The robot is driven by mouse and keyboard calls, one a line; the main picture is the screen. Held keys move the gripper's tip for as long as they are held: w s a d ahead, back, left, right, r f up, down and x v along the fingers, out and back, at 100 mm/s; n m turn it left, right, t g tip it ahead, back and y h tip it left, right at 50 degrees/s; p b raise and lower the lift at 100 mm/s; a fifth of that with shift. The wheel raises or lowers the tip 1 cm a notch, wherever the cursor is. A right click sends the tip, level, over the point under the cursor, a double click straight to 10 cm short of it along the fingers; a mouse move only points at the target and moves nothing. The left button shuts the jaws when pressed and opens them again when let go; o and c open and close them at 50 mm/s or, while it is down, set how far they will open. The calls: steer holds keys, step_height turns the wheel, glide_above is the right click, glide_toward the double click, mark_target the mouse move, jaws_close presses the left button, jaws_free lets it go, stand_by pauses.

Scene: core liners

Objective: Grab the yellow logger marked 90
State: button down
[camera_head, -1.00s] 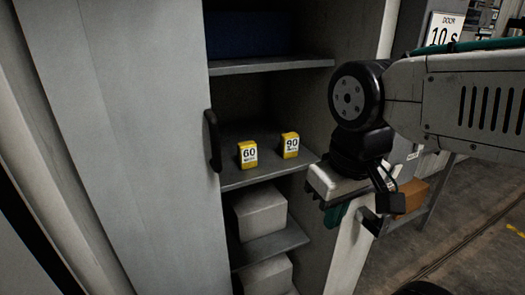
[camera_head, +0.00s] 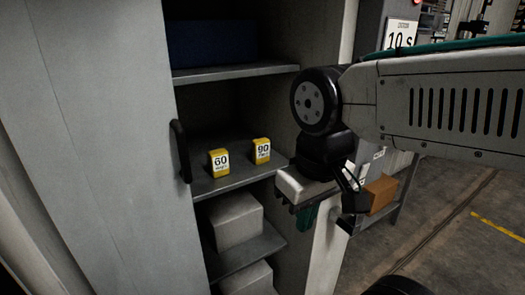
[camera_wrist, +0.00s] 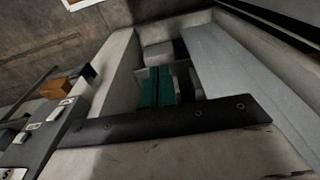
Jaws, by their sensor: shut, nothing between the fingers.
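The yellow logger marked 90 (camera_head: 262,151) stands upright on the middle shelf (camera_head: 235,182) of an open grey cabinet, in the head view. A second yellow logger, marked 60 (camera_head: 219,163), stands to its left and a little nearer the shelf's front edge. My gripper (camera_head: 307,218) is outside the cabinet, to the right of and lower than both loggers in the picture. Its green fingers are shut and empty, and also show in the wrist view (camera_wrist: 157,87). I cannot make out either logger in the wrist view.
The cabinet's grey door (camera_head: 100,140) with a black handle (camera_head: 181,151) is at the left. A dark blue box (camera_head: 212,42) is on the upper shelf, and pale boxes (camera_head: 233,218) are below. An orange-brown box (camera_head: 381,192) is on a bench at the right.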

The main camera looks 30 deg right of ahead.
mark_target(258, 142)
stand_by(0.4)
